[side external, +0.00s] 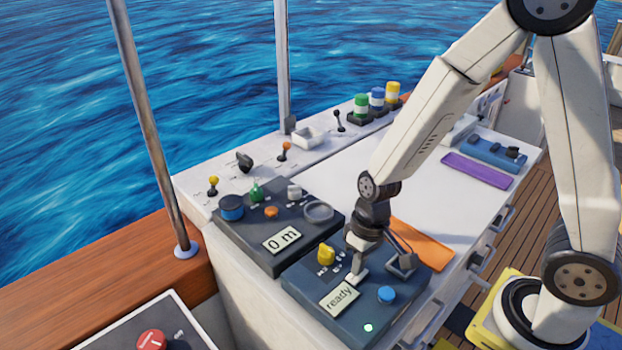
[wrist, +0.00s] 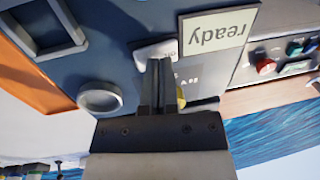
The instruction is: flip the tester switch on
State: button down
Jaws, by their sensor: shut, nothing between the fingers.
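The tester (side external: 310,290) is a dark blue box with a "ready" display (side external: 338,299), which shows upside down in the wrist view (wrist: 217,30). A yellow knob (side external: 326,255), a blue button (side external: 386,294) and a lit green lamp (side external: 368,328) are on it. A pale switch-like piece (wrist: 152,52) lies beside the display. My gripper (side external: 354,276) is shut and empty, pointing down, with its fingertips (wrist: 158,62) at this piece. They look close to or touching it; I cannot tell which. The fingers partly hide the piece, so its on or off position cannot be read.
A dark panel (side external: 240,238) reading "0 m" stands left of the tester, with several knobs. An orange plate (side external: 424,245) lies behind the tester. A round grey ring (wrist: 100,97) is beside my fingers. The white counter (side external: 345,170) farther back is mostly clear.

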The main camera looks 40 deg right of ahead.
aim_at(351, 281)
jog(key=shift+r, duration=0.1)
notch_tip(351, 281, up, 14)
jog(key=a, duration=0.2)
jog(key=shift+f, duration=0.2)
dwell(0.8)
jog(key=shift+a, duration=0.1)
jog(key=s+d+f+t+h, duration=0.1)
jog(key=d+f+t, duration=0.1)
jog(key=d+f, duration=0.5)
jog(key=shift+s+d+t+h, duration=0.15)
jog(key=shift+d+t+h, duration=0.2)
jog(key=shift+d, duration=0.4)
dwell(1.1)
